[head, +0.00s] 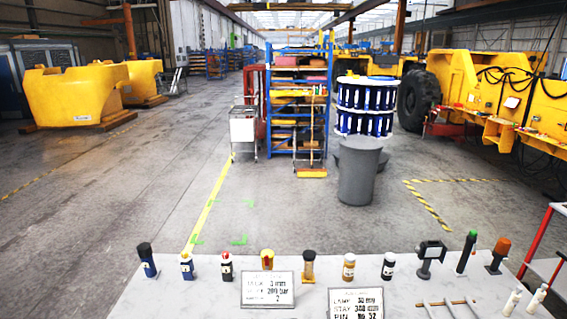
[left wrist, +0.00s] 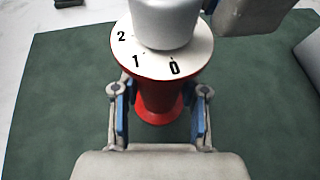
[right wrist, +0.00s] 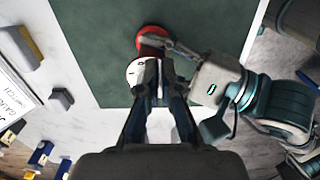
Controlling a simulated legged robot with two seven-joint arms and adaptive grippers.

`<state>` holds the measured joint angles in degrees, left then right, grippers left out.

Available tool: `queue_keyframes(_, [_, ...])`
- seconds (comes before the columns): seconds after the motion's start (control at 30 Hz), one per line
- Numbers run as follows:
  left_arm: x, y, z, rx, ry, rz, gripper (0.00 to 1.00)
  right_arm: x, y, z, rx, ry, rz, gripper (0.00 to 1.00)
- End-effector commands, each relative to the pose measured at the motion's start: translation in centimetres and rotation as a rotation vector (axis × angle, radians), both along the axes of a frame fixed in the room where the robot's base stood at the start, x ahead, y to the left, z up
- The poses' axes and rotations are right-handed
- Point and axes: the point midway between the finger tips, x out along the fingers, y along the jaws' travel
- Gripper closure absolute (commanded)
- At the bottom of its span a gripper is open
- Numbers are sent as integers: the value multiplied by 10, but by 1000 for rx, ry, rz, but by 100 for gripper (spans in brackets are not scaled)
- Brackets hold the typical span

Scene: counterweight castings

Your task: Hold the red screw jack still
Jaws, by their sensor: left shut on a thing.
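The red screw jack (left wrist: 158,100) stands on a dark green mat (left wrist: 55,95). It has a white dial plate (left wrist: 122,52) marked 0, 1 and 2 and a grey knob (left wrist: 163,22) on top. My left gripper (left wrist: 160,108) is shut on the red body below the dial, one blue-padded finger on each side. In the right wrist view the jack's red part (right wrist: 152,33) shows beyond my right gripper (right wrist: 158,68). Its fingertips are close beside the white dial; whether they grip anything is hidden. The head view shows neither the jack nor my grippers.
A small grey block (right wrist: 62,99) lies left of the mat. A grey bin (head: 360,175) stands beyond the table.

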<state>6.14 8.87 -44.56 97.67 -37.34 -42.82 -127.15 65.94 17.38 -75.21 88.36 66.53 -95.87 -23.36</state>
Motion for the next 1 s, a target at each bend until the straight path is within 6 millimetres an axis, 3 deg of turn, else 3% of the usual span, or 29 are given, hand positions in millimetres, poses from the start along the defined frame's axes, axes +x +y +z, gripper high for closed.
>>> queue_keyframes(0.23, [-1, -1, 0, -4, 2, -2, 100, -2, -4, 7, 2, -1, 1, 100])
queue_keyframes(0.63, [-1, -1, 0, -3, 2, 0, 100, -2, -5, 56, -1, -1, -1, 100])
queue_keyframes(1.0, [-1, 0, 0, -3, 2, 0, 100, -1, -5, 61, -3, 0, -1, 100])
